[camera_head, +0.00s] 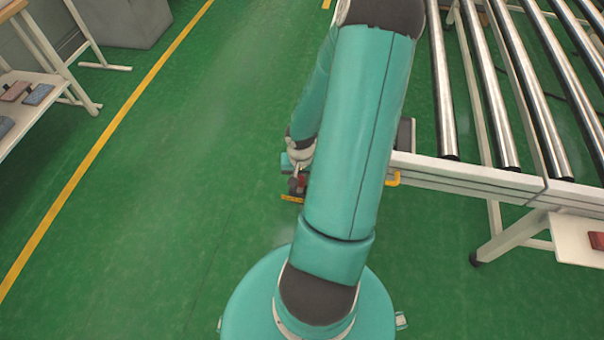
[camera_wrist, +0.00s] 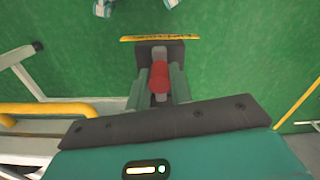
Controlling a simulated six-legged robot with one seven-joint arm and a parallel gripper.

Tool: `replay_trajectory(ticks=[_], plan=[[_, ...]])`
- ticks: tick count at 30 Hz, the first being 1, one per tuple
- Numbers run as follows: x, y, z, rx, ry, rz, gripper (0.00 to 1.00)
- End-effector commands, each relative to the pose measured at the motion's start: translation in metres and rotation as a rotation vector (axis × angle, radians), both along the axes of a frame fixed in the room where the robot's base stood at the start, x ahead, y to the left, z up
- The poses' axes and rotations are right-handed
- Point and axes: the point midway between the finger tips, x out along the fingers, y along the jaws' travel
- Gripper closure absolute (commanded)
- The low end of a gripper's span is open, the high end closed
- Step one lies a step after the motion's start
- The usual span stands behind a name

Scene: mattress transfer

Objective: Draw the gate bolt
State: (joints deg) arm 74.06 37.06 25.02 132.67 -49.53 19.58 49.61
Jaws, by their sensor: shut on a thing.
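A red knob (camera_wrist: 159,76), which looks like the handle of the gate bolt, sits in front of a dark plate (camera_wrist: 176,48) in the wrist view. A yellow marked strip (camera_wrist: 140,38) runs along the plate's far edge. My gripper (camera_wrist: 160,86) is shut on the red knob, one grey-green finger on each side. In the head view my gripper (camera_head: 297,180) is low beside the end of the roller conveyor, partly hidden by my arm. The yellow strip (camera_head: 292,198) shows just below it. The bolt's rod and its seat cannot be made out.
The roller conveyor (camera_head: 470,182) stands at the right, with a yellow handle (camera_head: 393,179) on its near end. A side shelf (camera_head: 575,240) holds a red block (camera_head: 596,240). A table (camera_head: 40,105) stands at the far left. The green floor left of my arm is clear.

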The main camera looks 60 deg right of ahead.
Motion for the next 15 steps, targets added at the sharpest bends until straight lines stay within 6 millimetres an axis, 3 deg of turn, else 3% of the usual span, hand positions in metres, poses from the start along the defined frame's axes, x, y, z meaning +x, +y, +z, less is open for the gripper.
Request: replay_trajectory(ticks=[12, 13, 15], plan=[[-0.0014, 0.0038, 0.0000, 0.003, 0.003, 0.001, 1.00], [-0.0013, 0.0037, 0.0000, 0.004, 0.004, 0.001, 0.74], [-0.0008, 0.0030, 0.0000, 0.003, 0.002, 0.000, 0.61]])
